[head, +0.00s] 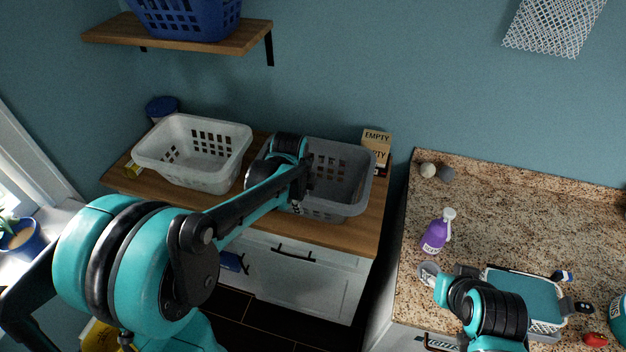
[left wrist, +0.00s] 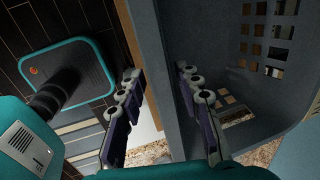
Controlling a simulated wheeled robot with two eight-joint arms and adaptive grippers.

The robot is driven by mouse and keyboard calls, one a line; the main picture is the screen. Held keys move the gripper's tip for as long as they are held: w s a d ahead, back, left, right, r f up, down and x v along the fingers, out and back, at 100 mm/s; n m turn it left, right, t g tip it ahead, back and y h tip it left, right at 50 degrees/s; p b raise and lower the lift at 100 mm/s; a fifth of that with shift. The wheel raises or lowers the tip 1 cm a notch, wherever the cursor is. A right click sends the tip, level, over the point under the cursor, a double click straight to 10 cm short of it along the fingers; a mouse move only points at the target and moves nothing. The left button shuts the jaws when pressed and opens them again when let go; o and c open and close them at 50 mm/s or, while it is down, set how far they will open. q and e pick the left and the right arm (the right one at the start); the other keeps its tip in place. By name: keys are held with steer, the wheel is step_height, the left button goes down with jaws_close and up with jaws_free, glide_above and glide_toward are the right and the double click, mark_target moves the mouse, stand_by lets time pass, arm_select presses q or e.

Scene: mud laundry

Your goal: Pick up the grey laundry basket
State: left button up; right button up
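The grey laundry basket (head: 345,200) stands upright on the wooden counter, right of a white basket. My left arm reaches across it and hides part of its left side and front. My left gripper (head: 299,196) is at the basket's near side. In the left wrist view, the left gripper's (left wrist: 163,95) fingers are apart, one on each side of the grey basket's wall (left wrist: 222,60). Gaps show between the fingers and the wall, so it does not look clamped. My right arm shows at the lower right of the head view, but its fingers cannot be made out.
A white laundry basket (head: 205,146) stands close on the left. A box marked EMPTY (head: 376,140) is behind the grey basket's right end. A blue basket (head: 190,18) sits on the shelf (head: 225,42) above. A purple bottle (head: 434,238) stands on the granite counter (head: 510,205) at right.

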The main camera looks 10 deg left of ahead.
arm_select(q)
jaws_close()
steer(key=shift+r, duration=0.15)
